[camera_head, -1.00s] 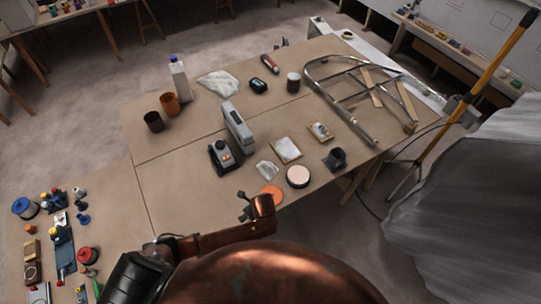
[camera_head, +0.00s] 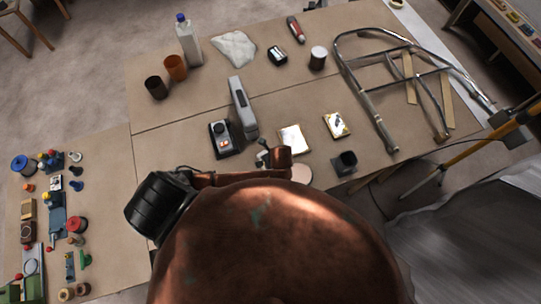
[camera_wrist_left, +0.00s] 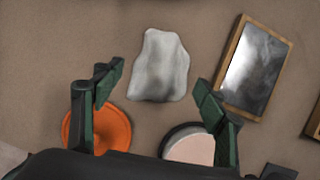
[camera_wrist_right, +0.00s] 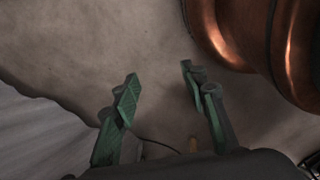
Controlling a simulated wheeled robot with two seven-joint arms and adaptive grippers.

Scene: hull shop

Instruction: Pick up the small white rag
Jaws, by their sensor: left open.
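The small white rag (camera_wrist_left: 160,66) lies crumpled on the brown tabletop in the left wrist view, just beyond and between my left fingertips. My left gripper (camera_wrist_left: 157,86) is open and empty, pointing down over the table. In the head view my left arm's end covers the rag's spot. A larger white cloth (camera_head: 234,49) lies at the back of the table. My right gripper (camera_wrist_right: 158,82) is open and empty, over the floor, away from the table.
Near the rag are an orange disc (camera_wrist_left: 98,128), a round pale-topped tin (camera_wrist_left: 190,148) and a wood-framed plate (camera_wrist_left: 255,65). A yellow pole (camera_head: 480,148) is at the right.

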